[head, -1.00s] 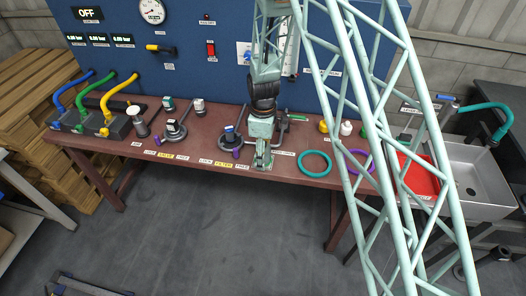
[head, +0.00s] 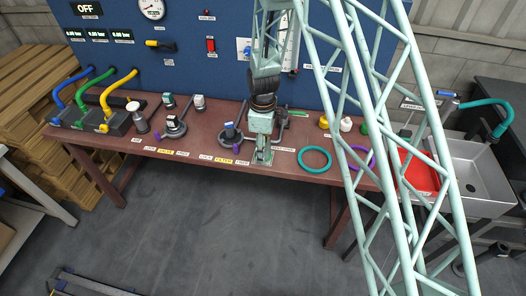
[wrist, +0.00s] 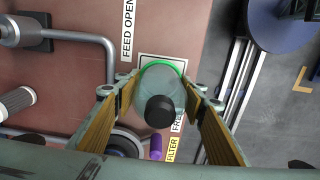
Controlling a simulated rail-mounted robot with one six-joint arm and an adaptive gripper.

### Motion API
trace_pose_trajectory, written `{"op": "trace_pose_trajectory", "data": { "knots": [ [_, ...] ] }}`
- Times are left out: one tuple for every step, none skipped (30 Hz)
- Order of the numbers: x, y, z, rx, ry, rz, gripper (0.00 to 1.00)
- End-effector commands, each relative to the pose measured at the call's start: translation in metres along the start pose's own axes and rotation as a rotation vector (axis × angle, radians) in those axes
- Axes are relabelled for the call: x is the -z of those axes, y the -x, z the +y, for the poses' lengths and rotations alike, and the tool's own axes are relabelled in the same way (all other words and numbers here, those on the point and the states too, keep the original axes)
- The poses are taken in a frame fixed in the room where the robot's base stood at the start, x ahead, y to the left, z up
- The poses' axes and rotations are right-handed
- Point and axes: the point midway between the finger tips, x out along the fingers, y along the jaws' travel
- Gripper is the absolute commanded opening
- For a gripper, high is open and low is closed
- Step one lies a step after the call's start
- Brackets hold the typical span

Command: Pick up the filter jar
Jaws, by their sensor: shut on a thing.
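The filter jar (wrist: 160,88) is a clear, pale green cylinder with a black end (wrist: 160,112) towards the wrist camera and a bright green ring at its far end. My gripper (wrist: 163,98) has its two fingers on either side of the jar and is shut on it. In the head view my gripper (head: 263,155) points down near the bench's front edge, right of the filter housing (head: 230,134). The jar is not clearly seen there. A pale, dark-edged square lies beyond the jar in the wrist view. I cannot tell whether the jar touches it.
The red-brown bench (head: 190,165) carries a second housing (head: 174,127) on the left. A teal ring (head: 314,159) and a purple ring lie to the right. A grey pipe (wrist: 85,40) runs near the jar. A red tray (head: 418,172) and a sink (head: 472,170) stand further right.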

Motion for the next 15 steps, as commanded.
{"op": "trace_pose_trajectory", "data": {
  "knots": [
    [0.0,0.003,0.0,-0.001,0.0,0.0,0.26],
    [0.0,0.004,0.0,-0.001,0.0,0.001,0.26],
    [0.0,0.007,0.0,-0.001,0.0,0.001,0.26],
    [0.0,0.008,0.0,-0.001,0.0,0.0,0.26],
    [0.0,0.01,0.0,-0.001,0.0,0.0,0.26],
    [0.0,0.012,0.0,-0.001,0.0,0.0,0.26],
    [0.0,0.014,0.0,-0.001,0.0,0.0,0.26],
    [0.0,0.016,0.0,-0.001,0.0,0.0,0.26],
    [0.0,0.018,0.0,-0.001,0.0,0.0,0.26],
    [0.0,0.02,0.0,-0.001,0.0,0.0,0.26],
    [0.0,0.022,0.0,-0.001,0.0,0.001,0.26],
    [0.0,0.025,0.0,-0.001,0.0,0.001,0.26],
    [0.0,0.027,0.0,-0.001,0.0,0.001,0.26],
    [0.0,0.029,0.0,-0.001,0.0,0.001,0.26],
    [0.0,0.032,0.0,-0.001,0.0,0.001,0.26]
  ]
}}
